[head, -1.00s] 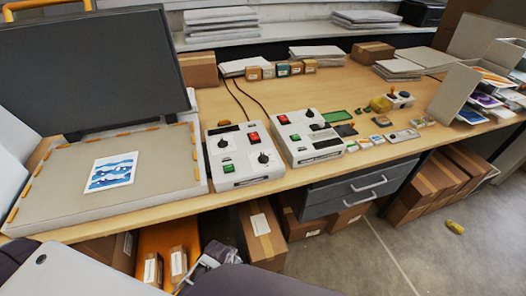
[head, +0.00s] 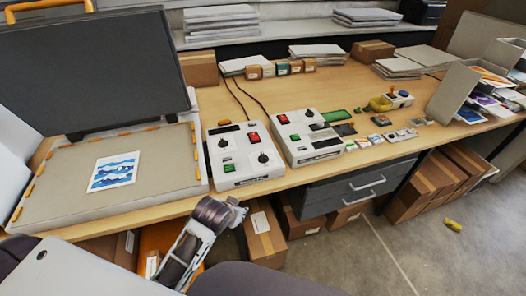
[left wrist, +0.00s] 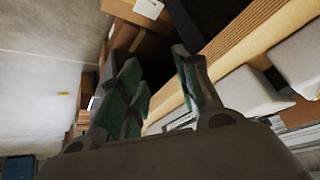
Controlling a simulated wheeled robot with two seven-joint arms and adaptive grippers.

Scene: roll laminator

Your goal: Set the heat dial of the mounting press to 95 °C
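The mounting press stands at the left of the table with its dark lid (head: 90,70) raised. A blue-and-white print (head: 114,171) lies on its beige bed (head: 65,188). Two white control boxes stand right of it. Dial markings are too small to read. My left gripper (head: 232,207) is below the table's front edge, short of the left box. Its fingers (left wrist: 160,72) are apart and empty in the left wrist view. My right gripper is not visible.
The table's front edge (head: 290,180) lies between my left gripper and the boxes. Cardboard boxes (head: 262,232) and a grey drawer unit (head: 355,188) are under the table. Black cables run behind the control boxes. Small items lie right of the boxes.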

